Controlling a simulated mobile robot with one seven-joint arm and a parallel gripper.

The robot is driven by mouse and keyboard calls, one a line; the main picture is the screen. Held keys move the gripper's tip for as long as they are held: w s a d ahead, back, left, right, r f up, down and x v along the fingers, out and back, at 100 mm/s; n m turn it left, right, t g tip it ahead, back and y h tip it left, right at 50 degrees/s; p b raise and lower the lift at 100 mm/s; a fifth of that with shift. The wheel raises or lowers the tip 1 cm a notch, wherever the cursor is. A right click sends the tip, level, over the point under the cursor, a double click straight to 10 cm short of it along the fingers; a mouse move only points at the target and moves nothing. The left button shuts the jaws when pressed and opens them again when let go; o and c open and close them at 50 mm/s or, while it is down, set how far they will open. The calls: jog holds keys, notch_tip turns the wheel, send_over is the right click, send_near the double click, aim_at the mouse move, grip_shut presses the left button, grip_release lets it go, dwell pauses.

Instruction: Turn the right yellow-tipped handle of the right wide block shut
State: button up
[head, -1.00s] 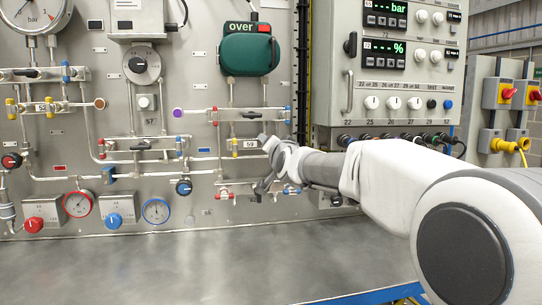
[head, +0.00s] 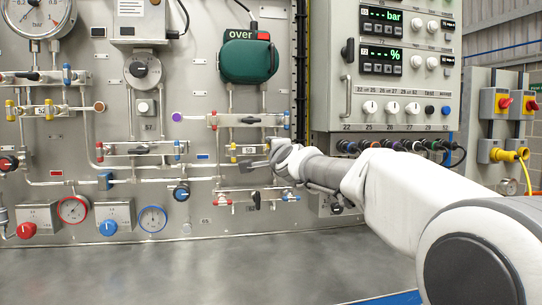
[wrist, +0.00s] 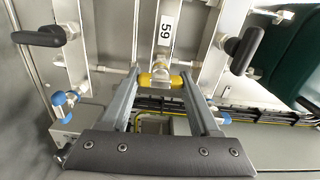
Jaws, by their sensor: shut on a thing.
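The right wide block (head: 248,151) is the pale bar labelled 59 below the green box in the head view. A yellow-tipped piece (head: 233,152) shows at its left end; its right end is partly behind my gripper. My gripper (head: 246,164) reaches in from the right, its fingers pointing left. In the wrist view, a yellow-tipped handle (wrist: 178,81) sits between the finger ends of my gripper (wrist: 161,82), beside the 59 label (wrist: 166,31). My gripper is shut on it. The exact finger contact is hard to see.
Black handles (wrist: 38,37) and (wrist: 246,50) flank my fingers in the wrist view, with blue-tipped parts (wrist: 70,98) lower down. The green box (head: 249,61) is above the arm. A control cabinet (head: 395,66) stands to the right. The grey worktop (head: 200,272) is clear.

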jog(key=shift+m, duration=0.4)
jog(key=o, duration=1.4)
jog(key=shift+c, duration=0.2)
jog(key=b+v, duration=0.5)
jog(key=v, duration=1.2)
jog(key=shift+s, duration=0.2)
